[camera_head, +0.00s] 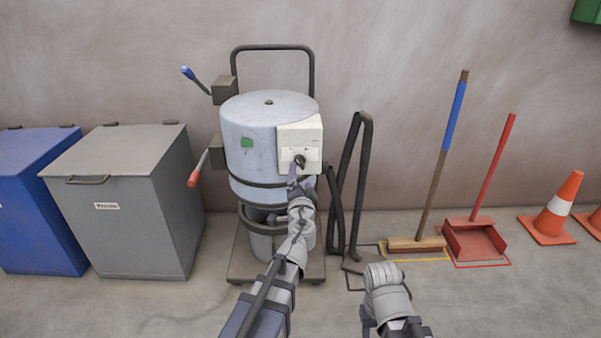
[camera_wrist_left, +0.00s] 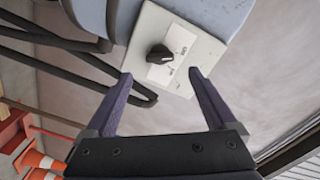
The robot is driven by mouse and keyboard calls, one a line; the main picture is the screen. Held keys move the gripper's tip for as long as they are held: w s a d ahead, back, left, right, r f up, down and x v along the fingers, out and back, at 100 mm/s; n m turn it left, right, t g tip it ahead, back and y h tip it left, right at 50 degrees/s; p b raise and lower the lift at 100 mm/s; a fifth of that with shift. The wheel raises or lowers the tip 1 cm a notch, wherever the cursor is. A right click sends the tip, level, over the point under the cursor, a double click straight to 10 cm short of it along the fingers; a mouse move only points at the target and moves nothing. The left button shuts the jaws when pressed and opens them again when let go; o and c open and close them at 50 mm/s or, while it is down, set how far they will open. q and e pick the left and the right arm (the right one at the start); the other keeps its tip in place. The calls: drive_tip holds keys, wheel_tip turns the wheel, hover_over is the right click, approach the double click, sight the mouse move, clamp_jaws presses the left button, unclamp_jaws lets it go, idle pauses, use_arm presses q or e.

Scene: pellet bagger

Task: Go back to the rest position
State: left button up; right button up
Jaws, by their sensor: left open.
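The pellet bagger (camera_head: 255,125) is a pale blue-grey drum on a wheeled frame against the wall. Its white control panel (camera_head: 312,133) carries a dark rotary knob (camera_head: 299,160). My left gripper (camera_head: 298,178) is just in front of the panel, below the knob. In the left wrist view, the left gripper (camera_wrist_left: 160,74) is open and empty. Its fingertips are spread wide, with the black knob (camera_wrist_left: 159,54) and the panel (camera_wrist_left: 190,47) beyond them. The fingers look clear of the knob. Part of my right arm shows at the bottom of the head view; its gripper jaws do not show.
A red-handled lever (camera_head: 198,170) and a blue-handled lever (camera_head: 194,80) stick out left of the drum. Grey (camera_head: 125,200) and blue (camera_head: 35,200) bins stand left. A broom (camera_head: 418,245), red dustpan (camera_head: 474,240) and cones (camera_head: 556,210) are right. The front floor is clear.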

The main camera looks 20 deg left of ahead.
use_arm(q)
drive_tip(key=shift+s, duration=0.3)
drive_tip(key=s+d+f+n+g+y+p, duration=0.1)
drive_tip(key=s+d+f+n+g+p, duration=0.2)
drive_tip(key=s+f+n+g, duration=0.55)
drive_tip(key=s+d+f+m+g+h, duration=0.1)
drive_tip(key=s+d+f+g+h, duration=0.2)
drive_tip(key=s, duration=0.4)
drive_tip(key=s+d+f+m+g+p, duration=0.1)
drive_tip(key=s+d+f+m+g, duration=0.15)
drive_tip(key=s+d, duration=0.3)
drive_tip(key=s+d+f+g+h, duration=0.2)
drive_tip(key=s+d+f+g, duration=0.15)
drive_tip(key=s, duration=0.35)
wheel_tip(320, 180, up, 38)
drive_tip(key=p, duration=3.8)
drive_tip(key=shift+s+a+f, duration=0.2)
drive_tip(key=shift+s, duration=0.05)
